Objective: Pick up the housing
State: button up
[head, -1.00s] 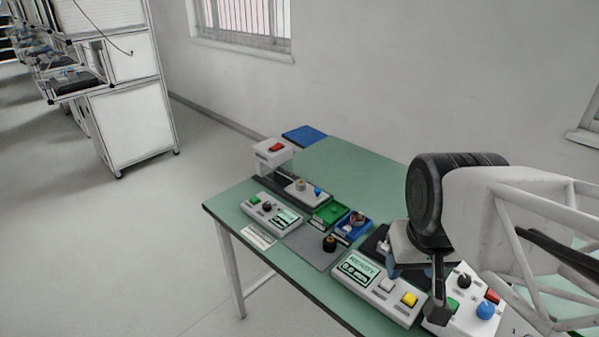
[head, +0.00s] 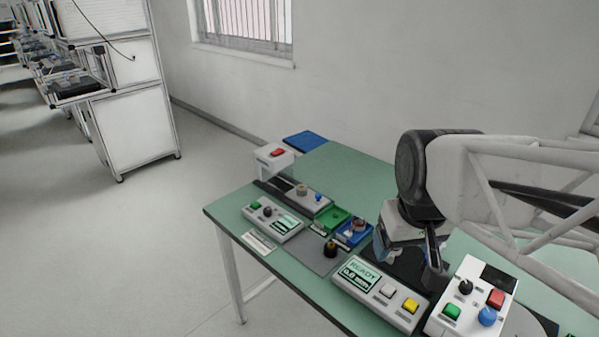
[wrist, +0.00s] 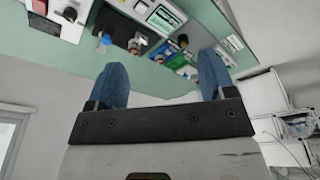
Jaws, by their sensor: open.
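No part is labelled as the housing, and I cannot tell for sure which one it is. A small dark cylinder with a brass-coloured top (head: 330,249) stands on the grey mat (head: 306,247). A copper-coloured round part (head: 357,225) sits in the blue tray (head: 346,240). A tan ring-shaped part (head: 301,189) is on the white fixture behind. My gripper (head: 408,256) is over the right part of the table, right of these parts. In the wrist view my gripper (wrist: 162,78) has its two blue fingers wide apart with nothing between them.
The white READY box (head: 375,296) and a button box (head: 471,304) stand near and below my gripper. A green tray (head: 334,217), a display box (head: 272,220) and a red-button box (head: 274,158) stand further left. The green tabletop (head: 345,172) is clear at the back.

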jog(key=w+a+r+n, duration=0.2)
jog(key=w+n, duration=0.2)
jog(key=w, duration=1.1)
jog(key=n+g, duration=0.2)
jog(key=n, duration=1.1)
send_over(302, 187)
jog(key=f, duration=2.3)
jog(key=shift+s+f, duration=0.25)
jog(key=shift+s, duration=0.1)
jog(key=shift+w+a+f, duration=0.1)
jog(key=shift+w+f, duration=0.2)
jog(key=shift+f, duration=0.05)
jog(key=shift+f, duration=1.3)
jog(key=shift+w+f, duration=0.1)
jog(key=shift+f, duration=2.5)
